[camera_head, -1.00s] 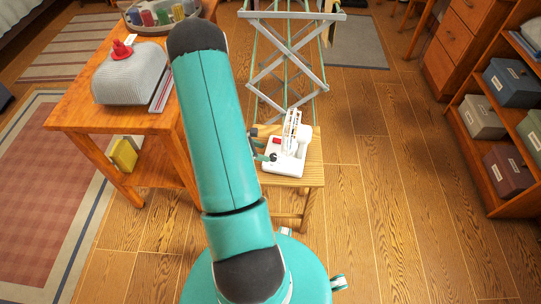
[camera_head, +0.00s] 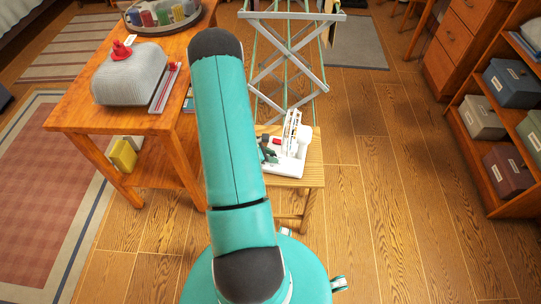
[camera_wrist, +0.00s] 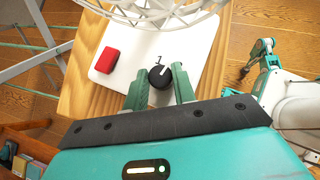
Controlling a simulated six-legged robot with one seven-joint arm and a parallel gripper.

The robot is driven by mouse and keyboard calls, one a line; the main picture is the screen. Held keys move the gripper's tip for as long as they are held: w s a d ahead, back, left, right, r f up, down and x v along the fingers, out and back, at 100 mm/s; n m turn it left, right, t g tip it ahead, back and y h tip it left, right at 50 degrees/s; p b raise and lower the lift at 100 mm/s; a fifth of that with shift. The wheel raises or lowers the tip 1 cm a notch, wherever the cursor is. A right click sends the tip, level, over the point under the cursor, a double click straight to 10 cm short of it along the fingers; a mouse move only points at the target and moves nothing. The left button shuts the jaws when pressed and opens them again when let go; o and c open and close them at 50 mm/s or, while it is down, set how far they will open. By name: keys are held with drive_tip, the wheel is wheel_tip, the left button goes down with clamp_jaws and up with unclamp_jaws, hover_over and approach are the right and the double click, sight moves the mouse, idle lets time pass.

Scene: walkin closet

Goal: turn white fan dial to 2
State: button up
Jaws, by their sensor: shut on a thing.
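The white fan (camera_head: 297,145) stands on a small wooden stool, partly hidden by my arm in the head view. In the wrist view its white base (camera_wrist: 200,40) carries a black round dial (camera_wrist: 160,77) and a red block-like switch (camera_wrist: 109,60). The dial's white pointer mark points up and slightly right, close to the "1" printed above it. The other numbers cannot be made out. My gripper (camera_wrist: 160,82) has one green finger at each side of the dial and is shut on it. The fan's wire cage shows at the top of the wrist view.
The wooden stool (camera_head: 310,175) holds the fan. A wooden table (camera_head: 80,110) with a grey knitted item stands left. A metal drying rack (camera_head: 285,60) stands behind the stool, and shelves with boxes (camera_head: 505,165) are at the right. The floor between is clear.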

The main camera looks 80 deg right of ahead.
drive_tip(key=shift+d+m, duration=0.1)
drive_tip(key=shift+m, duration=0.2)
drive_tip(key=shift+m+g+y, duration=0.6)
drive_tip(key=shift+m+y, duration=0.5)
drive_tip(key=shift+m, duration=0.2)
drive_tip(key=o, duration=1)
drive_tip(key=shift+w, duration=0.1)
drive_tip(key=v, duration=1.3)
drive_tip(key=shift+w+r, duration=0.25)
drive_tip(key=shift+r, duration=0.05)
